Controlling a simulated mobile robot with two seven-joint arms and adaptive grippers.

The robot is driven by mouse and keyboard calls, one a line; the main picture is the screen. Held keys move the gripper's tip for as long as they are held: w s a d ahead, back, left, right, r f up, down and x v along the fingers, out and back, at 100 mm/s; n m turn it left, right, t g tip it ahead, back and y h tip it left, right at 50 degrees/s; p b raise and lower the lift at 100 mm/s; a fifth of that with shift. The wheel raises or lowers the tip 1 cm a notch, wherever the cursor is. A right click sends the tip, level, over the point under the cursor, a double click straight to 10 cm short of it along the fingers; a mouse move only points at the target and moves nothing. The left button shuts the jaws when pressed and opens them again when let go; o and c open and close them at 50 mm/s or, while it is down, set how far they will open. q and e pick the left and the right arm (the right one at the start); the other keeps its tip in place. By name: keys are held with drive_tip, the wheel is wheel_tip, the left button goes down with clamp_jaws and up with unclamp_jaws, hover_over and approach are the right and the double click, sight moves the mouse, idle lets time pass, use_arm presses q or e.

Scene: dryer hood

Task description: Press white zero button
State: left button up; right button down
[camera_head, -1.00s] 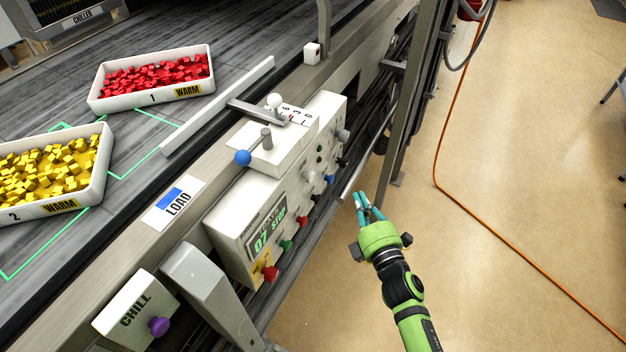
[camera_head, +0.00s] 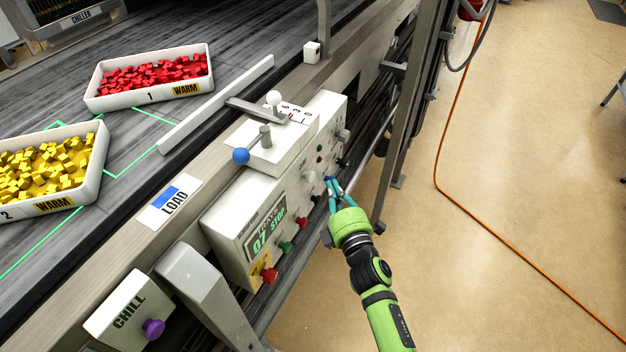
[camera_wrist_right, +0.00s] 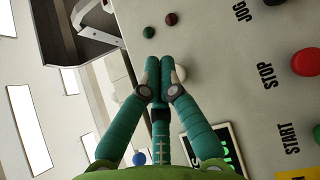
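The control box (camera_head: 250,215) stands on the side of the conveyor, its button face turned toward my right arm. My right gripper (camera_head: 333,183), green with teal fingers, is at that face, fingers pointing at it. In the right wrist view its fingertips (camera_wrist_right: 158,66) are together with nothing between them. A round white button (camera_wrist_right: 181,73) shows just right of the fingertips, partly hidden by a finger. I cannot read a zero label on it, nor tell whether the fingers touch it. My left gripper is not in view.
In the wrist view a red STOP button (camera_wrist_right: 305,62), a green START button (camera_wrist_right: 317,135) and small green (camera_wrist_right: 149,32) and dark red (camera_wrist_right: 171,18) lights are nearby. A blue-knobbed lever (camera_head: 241,156) tops the box.

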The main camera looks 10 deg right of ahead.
sight(314, 177)
drive_tip(key=shift+w+a, duration=0.55)
drive_tip(key=shift+a, duration=0.3)
drive_tip(key=shift+b, duration=0.3)
idle(0.6)
drive_tip(key=shift+w+a, duration=0.2)
drive_tip(key=shift+a, duration=0.15)
drive_tip(key=shift+w+a+b, duration=0.45)
drive_tip(key=shift+a+b, duration=0.1)
drive_tip(key=shift+a, duration=0.1)
idle(1.2)
drive_tip(key=shift+d, duration=0.1)
drive_tip(key=shift+s+d+p, duration=0.5)
drive_tip(key=shift+s+d, duration=0.2)
drive_tip(key=shift+d, duration=0.2)
